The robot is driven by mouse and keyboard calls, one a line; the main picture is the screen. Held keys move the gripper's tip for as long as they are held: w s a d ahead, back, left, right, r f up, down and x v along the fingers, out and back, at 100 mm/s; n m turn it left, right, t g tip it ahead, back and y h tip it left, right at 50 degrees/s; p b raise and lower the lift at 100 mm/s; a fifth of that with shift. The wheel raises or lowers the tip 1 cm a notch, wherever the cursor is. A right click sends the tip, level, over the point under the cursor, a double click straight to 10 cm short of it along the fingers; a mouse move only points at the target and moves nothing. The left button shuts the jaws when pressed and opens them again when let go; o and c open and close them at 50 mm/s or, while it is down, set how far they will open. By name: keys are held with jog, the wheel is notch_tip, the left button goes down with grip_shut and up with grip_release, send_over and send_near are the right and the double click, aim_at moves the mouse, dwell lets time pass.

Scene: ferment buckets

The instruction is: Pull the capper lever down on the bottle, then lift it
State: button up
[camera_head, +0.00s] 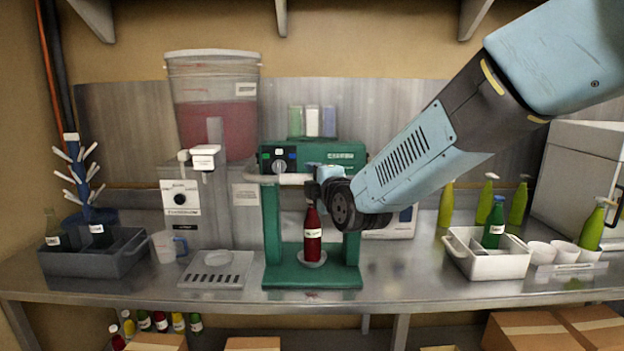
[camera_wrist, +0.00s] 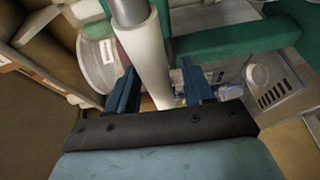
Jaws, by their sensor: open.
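The green capper (camera_head: 270,235) stands in the middle of the bench. A dark red bottle (camera_head: 313,240) with a white label stands upright on a pale round pad on its base; its top is partly hidden by the capper head and my arm. The capper lever (camera_head: 280,179) has a pale grip and sticks out roughly level at the capper's upper left. My gripper (camera_head: 318,179) is at the lever's right part. In the wrist view my gripper (camera_wrist: 160,85) is open, with the lever's white grip (camera_wrist: 148,58) passing between its two blue fingers. Contact cannot be told.
A filler machine (camera_head: 190,195) with a drip tray and a bucket of red liquid (camera_head: 212,100) stand left of the capper. A grey crate (camera_head: 90,262) is at far left. A white crate (camera_head: 485,262) and green bottles (camera_head: 446,205) stand at the right.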

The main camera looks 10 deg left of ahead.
jog(key=shift+x, duration=0.95)
jog(key=shift+c, duration=0.4)
jog(key=shift+f, duration=0.1)
grip_shut()
